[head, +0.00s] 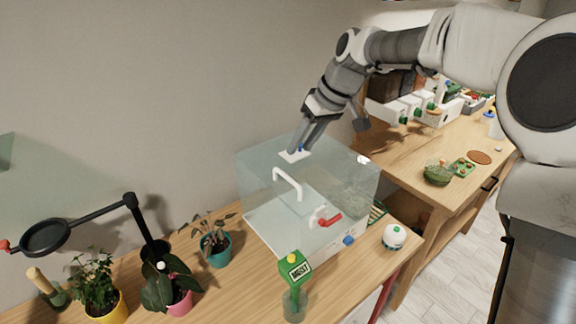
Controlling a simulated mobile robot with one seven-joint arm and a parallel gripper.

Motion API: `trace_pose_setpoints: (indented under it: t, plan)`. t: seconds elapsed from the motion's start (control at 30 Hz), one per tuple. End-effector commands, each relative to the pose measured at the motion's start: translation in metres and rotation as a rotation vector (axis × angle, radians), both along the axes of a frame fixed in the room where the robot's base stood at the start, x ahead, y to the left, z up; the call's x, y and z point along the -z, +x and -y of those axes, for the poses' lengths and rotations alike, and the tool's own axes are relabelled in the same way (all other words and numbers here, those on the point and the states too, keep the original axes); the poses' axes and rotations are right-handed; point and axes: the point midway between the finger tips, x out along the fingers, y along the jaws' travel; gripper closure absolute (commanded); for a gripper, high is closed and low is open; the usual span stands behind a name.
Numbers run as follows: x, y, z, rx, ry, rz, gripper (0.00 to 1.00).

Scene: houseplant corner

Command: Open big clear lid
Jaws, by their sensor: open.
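The big clear lid (345,172) forms the top of a see-through box in the middle of the picture. It looks closed. A white bar handle (288,183) stands on its front part. My gripper (298,149) points down at the rear top of the lid, behind the handle and apart from it. Its jaws are open, and nothing shows held between them. A small white plate (293,157) with a blue bit lies right at the fingertips; I cannot tell whether they touch it. The white base (262,229) of the box shows through its walls, with a red lever (330,220) at the front.
A green-labelled bottle (294,285) stands in front of the box, and a white-and-green round item (394,236) to its right. Potted plants (215,248) and a black magnifier arm (140,222) are at left. A second table (420,150) at right holds more items.

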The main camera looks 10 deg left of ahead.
Motion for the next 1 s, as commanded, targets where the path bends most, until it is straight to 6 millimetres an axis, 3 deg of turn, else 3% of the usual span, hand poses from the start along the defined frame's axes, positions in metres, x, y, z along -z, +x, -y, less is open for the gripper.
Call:
trace_pose_setpoints:
  t: [0.2,0.4,0.83,0.87,1.0]
  plan:
    - [0.043,0.004,-0.02,-0.002,0.0,-0.005,0.55]
    - [0.069,0.008,-0.032,-0.002,0.001,-0.003,0.55]
    - [0.08,0.01,-0.036,0.0,0.0,0.0,0.55]
    - [0.08,0.01,-0.036,0.0,0.0,0.0,0.57]
    - [0.079,0.01,-0.036,0.0,0.0,0.0,0.82]
